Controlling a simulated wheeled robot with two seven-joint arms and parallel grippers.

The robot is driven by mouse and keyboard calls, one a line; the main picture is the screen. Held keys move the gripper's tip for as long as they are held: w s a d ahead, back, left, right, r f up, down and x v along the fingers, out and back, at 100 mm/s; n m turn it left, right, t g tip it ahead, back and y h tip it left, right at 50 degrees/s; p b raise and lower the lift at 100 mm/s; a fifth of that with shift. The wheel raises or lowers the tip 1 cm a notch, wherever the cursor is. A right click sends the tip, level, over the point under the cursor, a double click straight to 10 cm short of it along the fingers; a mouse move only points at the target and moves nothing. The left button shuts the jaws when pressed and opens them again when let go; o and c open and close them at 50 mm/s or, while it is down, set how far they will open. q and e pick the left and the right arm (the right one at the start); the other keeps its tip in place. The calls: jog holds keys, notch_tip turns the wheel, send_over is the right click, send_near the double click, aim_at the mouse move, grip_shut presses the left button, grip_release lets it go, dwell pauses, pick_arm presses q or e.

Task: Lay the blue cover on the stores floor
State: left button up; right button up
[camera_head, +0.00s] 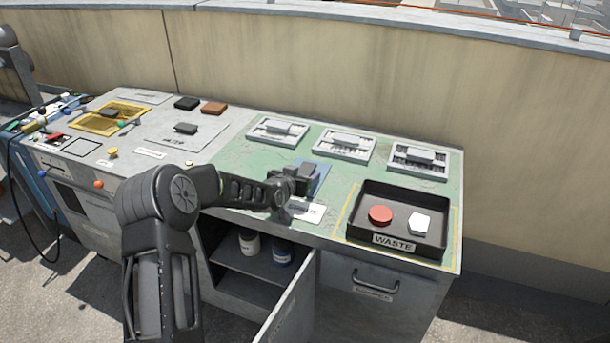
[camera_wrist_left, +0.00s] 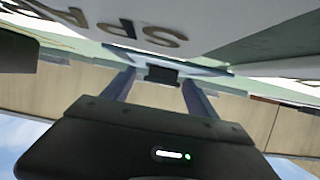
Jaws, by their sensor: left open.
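A flat blue cover (camera_head: 321,176) lies on the green part of the bench top, partly hidden behind my left gripper (camera_head: 298,182). In the left wrist view the cover's blue edge (camera_wrist_left: 205,71) shows, with a dark block-like grip (camera_wrist_left: 161,75) on it. The open left fingers (camera_wrist_left: 158,92) stand on either side of this grip, with gaps visible. A white label lies in front of the cover. Below is an open cabinet; its inner floor (camera_head: 250,288) is partly visible, and a shelf above it holds two small tubs. My right gripper is not in view.
A black WASTE tray (camera_head: 350,228) holds a red disc and a white piece. The open cabinet door (camera_head: 292,305) juts forward. Three grey framed units (camera_head: 344,146) line the bench's back. A drawer front with a handle (camera_head: 376,282) is at right.

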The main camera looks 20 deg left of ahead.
pick_arm(q)
jog(key=shift+c, duration=0.4)
grip_shut()
dwell(0.4)
